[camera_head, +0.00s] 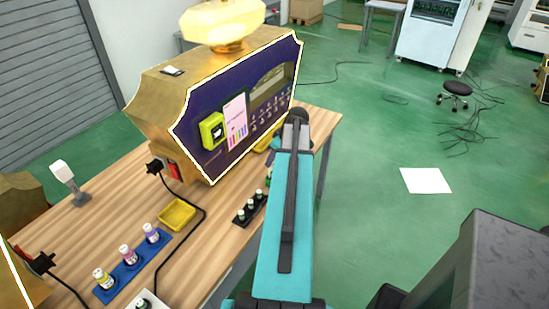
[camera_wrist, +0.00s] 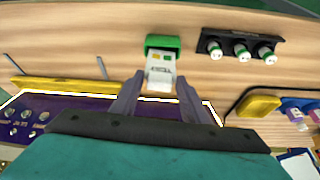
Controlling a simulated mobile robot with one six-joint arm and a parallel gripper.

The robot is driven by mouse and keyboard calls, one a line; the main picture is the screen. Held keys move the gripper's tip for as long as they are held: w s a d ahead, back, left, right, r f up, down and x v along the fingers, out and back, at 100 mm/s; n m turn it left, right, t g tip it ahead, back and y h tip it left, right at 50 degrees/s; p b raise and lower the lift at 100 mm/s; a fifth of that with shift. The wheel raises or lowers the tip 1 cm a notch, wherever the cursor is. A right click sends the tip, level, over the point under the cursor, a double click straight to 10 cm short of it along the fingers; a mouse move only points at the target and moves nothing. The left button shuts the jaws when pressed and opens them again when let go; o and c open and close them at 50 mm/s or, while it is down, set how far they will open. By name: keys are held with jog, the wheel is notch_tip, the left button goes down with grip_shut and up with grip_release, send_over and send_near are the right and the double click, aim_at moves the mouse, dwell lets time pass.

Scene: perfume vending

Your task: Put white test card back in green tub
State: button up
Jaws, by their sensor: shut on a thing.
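The white test card (camera_wrist: 160,74), with dark print on it, is between the two grey fingers of my gripper (camera_wrist: 159,84) in the wrist view. My gripper is shut on it. The green tub (camera_wrist: 163,41) is just beyond the fingertips, and the card's far end overlaps the tub's near side in the picture. I cannot tell whether that end is inside the tub or only in front of it. In the head view my arm hides the gripper and the card.
A black tray (camera_wrist: 238,46) of green-capped bottles stands right of the tub in the wrist view. A yellow tray (camera_head: 177,214) and a blue bottle rack (camera_head: 132,263) are on the wooden table (camera_head: 115,205). The purple-fronted machine (camera_head: 240,110) stands close to my arm.

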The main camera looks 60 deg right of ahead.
jog(key=shift+f+b, duration=0.95)
jog(key=shift+f, duration=0.55)
dwell(0.3)
jog(key=o, duration=1.7)
jog(key=shift+o, duration=0.2)
jog(key=shift+r+p, duration=0.55)
jog(key=shift+r, duration=0.6)
notch_tip(320, 180, up, 8)
jog(key=p, duration=0.3)
jog(key=shift+f+p, duration=0.15)
jog(key=shift+p, duration=0.15)
dwell(1.0)
dwell(0.6)
